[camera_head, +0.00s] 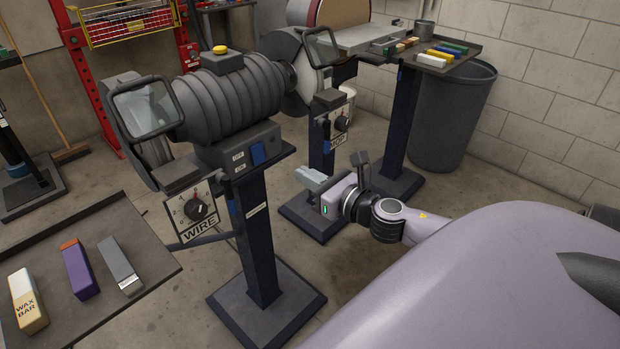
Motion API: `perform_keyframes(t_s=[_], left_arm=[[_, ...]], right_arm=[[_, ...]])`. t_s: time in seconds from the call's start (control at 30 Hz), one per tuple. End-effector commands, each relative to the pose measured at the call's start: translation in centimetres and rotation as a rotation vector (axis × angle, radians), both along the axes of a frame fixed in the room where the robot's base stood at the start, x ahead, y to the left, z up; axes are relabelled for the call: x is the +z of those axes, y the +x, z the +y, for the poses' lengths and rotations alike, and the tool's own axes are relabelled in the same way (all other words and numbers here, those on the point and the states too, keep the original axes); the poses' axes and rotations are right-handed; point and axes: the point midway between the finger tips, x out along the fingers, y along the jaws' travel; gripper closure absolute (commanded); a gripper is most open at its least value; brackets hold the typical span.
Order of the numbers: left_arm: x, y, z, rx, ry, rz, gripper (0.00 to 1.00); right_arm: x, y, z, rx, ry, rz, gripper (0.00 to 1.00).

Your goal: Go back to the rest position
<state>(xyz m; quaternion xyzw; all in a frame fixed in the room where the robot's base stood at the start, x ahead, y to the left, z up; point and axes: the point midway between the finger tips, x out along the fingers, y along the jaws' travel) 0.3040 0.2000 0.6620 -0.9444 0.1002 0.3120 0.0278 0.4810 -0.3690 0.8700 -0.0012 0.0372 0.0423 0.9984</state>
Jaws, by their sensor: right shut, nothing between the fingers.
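My right gripper (312,180) is in the middle of the picture, with its lilac wrist and arm coming in from the right. Its grey fingers point left and are shut with nothing between them. It hangs in the air to the right of the bench grinder's dark stand (257,235), and I see no contact. My left gripper is not in view.
The ribbed grinder (228,98) with a "WIRE" dial (198,209) stands left of centre. A tray (128,208) with coloured bars is at the lower left. Behind are a second stand (400,122), a side tray (470,44) and a grey bin (452,115). Floor is open at lower centre.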

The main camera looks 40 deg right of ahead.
Motion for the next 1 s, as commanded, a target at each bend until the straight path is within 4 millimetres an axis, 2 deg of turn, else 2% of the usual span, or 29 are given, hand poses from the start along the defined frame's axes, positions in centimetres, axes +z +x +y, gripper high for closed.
perform_keyframes(t_s=[0.2, 0.77, 0.87, 0.97, 1.0], left_arm=[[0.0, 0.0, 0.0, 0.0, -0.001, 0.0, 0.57], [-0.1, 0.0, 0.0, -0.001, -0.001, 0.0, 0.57], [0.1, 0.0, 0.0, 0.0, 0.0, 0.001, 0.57], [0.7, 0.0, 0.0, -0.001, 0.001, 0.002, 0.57], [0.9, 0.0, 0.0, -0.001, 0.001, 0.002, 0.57]], right_arm=[[0.1, -0.6, 0.0, 0.0, -0.001, -0.001, 1.0], [0.0, -0.6, 0.0, 0.0, 0.005, 0.001, 1.0], [-0.7, -1.0, 0.2, -0.013, 0.085, 0.026, 1.0], [-2.4, -2.0, 1.0, -0.051, 0.307, 0.088, 1.0], [-3.4, -2.7, 1.5, -0.077, 0.435, 0.123, 1.0]])
